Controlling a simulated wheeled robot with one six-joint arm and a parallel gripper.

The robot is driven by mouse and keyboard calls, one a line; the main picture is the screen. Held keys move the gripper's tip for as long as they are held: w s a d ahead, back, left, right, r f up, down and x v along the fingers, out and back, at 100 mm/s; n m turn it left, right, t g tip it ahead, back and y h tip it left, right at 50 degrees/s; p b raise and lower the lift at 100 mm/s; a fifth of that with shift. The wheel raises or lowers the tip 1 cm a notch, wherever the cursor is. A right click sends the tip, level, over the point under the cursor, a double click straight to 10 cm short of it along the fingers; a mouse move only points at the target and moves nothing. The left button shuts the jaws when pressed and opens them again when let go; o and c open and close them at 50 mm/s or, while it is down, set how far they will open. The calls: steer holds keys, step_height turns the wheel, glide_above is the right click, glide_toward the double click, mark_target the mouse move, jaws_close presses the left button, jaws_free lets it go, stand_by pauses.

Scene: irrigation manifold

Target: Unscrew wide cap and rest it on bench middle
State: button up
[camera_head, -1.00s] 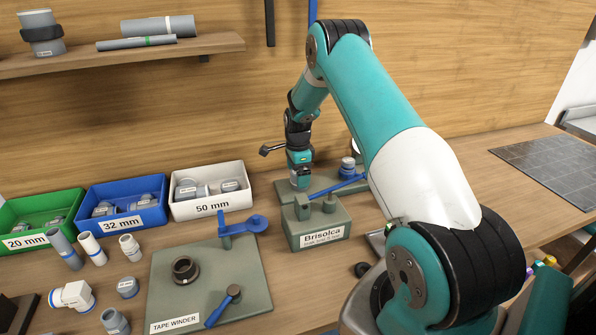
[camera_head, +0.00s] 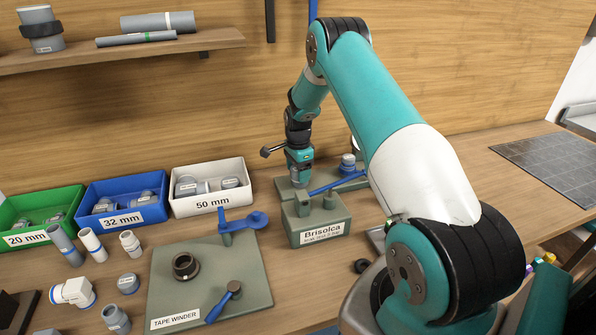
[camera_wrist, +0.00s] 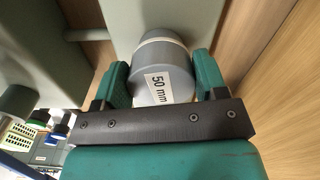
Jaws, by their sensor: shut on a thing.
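The wide cap (camera_wrist: 162,72) is grey with a white "50 mm" label, seen between the two teal fingers in the wrist view. My gripper (camera_wrist: 160,80) is shut on it, one finger on each side. In the head view my gripper (camera_head: 300,180) points down at the grey-green fixture behind the Brisolca block, and hides the cap. Whether the cap is still on its thread cannot be told. The wooden bench (camera_head: 395,228) has bare surface around the fixtures.
The Brisolca block (camera_head: 318,222) with a blue lever stands just in front of my gripper. The tape winder (camera_head: 250,285), the 50 mm bin (camera_head: 208,205), the 32 mm bin (camera_head: 122,222) and loose fittings fill the left. A dark grid mat (camera_head: 555,165) lies at right.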

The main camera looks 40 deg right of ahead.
steer(key=shift+d+n, duration=0.15)
steer(key=shift+n, duration=1.05)
steer(key=shift+d, duration=0.15)
steer(key=shift+r, duration=0.1)
